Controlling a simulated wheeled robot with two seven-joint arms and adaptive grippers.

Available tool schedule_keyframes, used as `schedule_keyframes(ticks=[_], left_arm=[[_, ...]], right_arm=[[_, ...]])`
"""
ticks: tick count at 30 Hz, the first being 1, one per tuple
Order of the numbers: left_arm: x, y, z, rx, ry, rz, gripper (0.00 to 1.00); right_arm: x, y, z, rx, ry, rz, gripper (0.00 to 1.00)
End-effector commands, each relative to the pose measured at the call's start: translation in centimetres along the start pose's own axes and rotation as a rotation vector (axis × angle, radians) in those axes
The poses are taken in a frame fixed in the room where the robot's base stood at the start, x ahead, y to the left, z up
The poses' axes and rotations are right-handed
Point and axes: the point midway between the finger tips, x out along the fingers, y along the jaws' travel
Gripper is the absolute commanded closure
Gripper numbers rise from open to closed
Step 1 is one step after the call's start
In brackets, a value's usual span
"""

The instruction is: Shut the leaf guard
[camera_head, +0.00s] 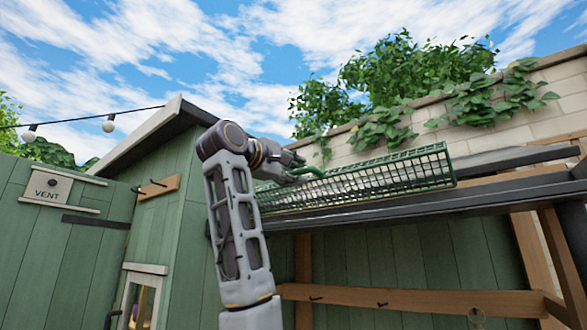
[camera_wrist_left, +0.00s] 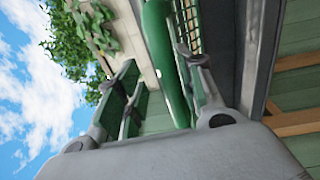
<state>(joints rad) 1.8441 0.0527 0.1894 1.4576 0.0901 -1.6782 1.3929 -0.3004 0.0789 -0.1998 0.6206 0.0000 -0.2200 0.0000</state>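The leaf guard (camera_head: 375,180) is a long green mesh panel along the dark gutter (camera_head: 400,208). It stands tilted up, with its mesh face showing above the gutter edge. A green bar, apparently its handle (camera_head: 309,171), is at its left end. My left gripper (camera_head: 290,171) is at that end, reaching in from the left. In the left wrist view the handle (camera_wrist_left: 165,60) runs between the fingers, close to the right one, with a clear gap to the left one. The fingers are apart. My right gripper is not in view.
A green shed wall with a wooden rail (camera_head: 410,301) and hooks lies below the gutter. A pale block wall (camera_head: 350,148) with ivy rises behind the guard. Open sky is above.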

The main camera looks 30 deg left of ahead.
Motion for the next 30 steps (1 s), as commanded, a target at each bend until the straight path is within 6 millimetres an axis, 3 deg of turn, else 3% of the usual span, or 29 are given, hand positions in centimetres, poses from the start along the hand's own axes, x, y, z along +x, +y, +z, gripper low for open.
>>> schedule_keyframes(ticks=[8, 17, 30], left_arm=[[0.06, -0.04, 0.02, 0.0, 0.0, 0.0, 0.63], [0.01, 0.0, 0.01, 0.0, 0.0, 0.001, 1.0], [-0.08, -0.03, 0.01, 0.0, 0.0, 0.006, 1.0]], right_arm=[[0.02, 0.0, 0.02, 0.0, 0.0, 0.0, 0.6], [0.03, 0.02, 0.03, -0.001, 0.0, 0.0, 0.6], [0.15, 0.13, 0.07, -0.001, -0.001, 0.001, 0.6]])
